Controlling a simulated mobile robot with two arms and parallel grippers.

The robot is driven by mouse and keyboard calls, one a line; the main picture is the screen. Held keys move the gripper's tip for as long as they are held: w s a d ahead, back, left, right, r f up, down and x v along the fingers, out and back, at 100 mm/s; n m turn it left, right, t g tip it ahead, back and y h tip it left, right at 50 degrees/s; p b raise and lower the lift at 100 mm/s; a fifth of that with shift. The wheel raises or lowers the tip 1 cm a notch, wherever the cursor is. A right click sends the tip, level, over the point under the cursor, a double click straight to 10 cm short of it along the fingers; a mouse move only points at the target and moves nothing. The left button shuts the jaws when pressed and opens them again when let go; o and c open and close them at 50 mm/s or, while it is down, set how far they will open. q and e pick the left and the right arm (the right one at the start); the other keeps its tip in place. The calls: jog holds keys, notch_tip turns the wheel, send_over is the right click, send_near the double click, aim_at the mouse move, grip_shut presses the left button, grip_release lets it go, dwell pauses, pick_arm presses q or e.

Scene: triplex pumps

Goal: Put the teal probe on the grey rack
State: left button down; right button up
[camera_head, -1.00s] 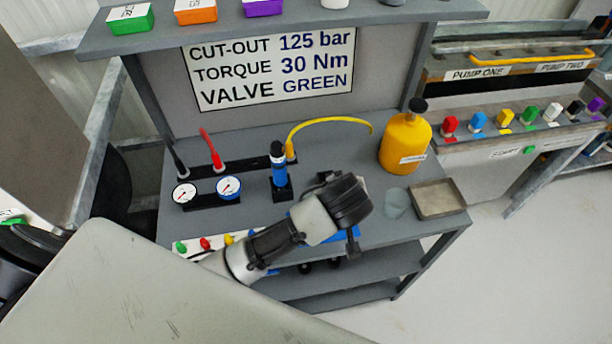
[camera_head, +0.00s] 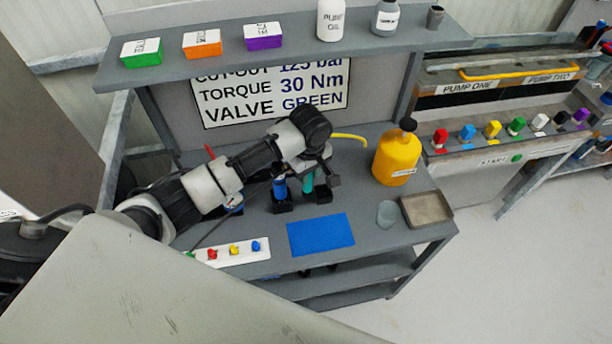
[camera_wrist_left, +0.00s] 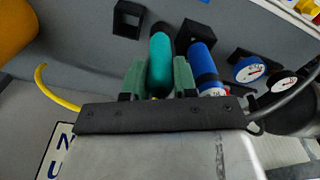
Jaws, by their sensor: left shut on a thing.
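My left gripper (camera_head: 318,172) is at the back of the workbench, shut on the teal probe (camera_head: 307,183). In the left wrist view the teal probe (camera_wrist_left: 160,62) lies between the two green fingers (camera_wrist_left: 157,82). The blue probe (camera_head: 280,187) stands beside it in a black block (camera_head: 283,206); it also shows in the wrist view (camera_wrist_left: 202,62). An empty-looking black block (camera_wrist_left: 128,18) is on the other side of the teal probe. I cannot tell whether the probe's lower end touches anything. No grey rack is clearly identifiable.
A blue mat (camera_head: 320,235) lies bare in front. A yellow bottle (camera_head: 396,155), a tray (camera_head: 428,209) and a round disc (camera_head: 388,213) are to the right. A yellow hose (camera_head: 350,138) is behind the gripper. Gauges (camera_wrist_left: 252,69) are near the blue probe.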

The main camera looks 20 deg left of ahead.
pick_arm(q)
jog(key=shift+w+a+f+p, duration=0.2)
jog(key=shift+w+f, duration=0.1)
jog(key=shift+f, duration=0.6)
jog(key=shift+w+a+f+p, duration=0.1)
jog(key=shift+w+a+f, duration=0.2)
jog(key=shift+f, duration=0.6)
jog(key=shift+w+a+f+p, duration=0.15)
jog(key=shift+w+f, duration=0.15)
jog(key=shift+f, duration=0.6)
jog(key=c, duration=0.9)
grip_release()
jog(key=shift+r, duration=0.1)
jog(key=r+b, duration=0.1)
jog(key=r, duration=0.5)
jog(key=r+b, duration=0.1)
jog(key=r, duration=0.5)
jog(key=shift+d, duration=0.2)
jog(key=shift+s, duration=0.1)
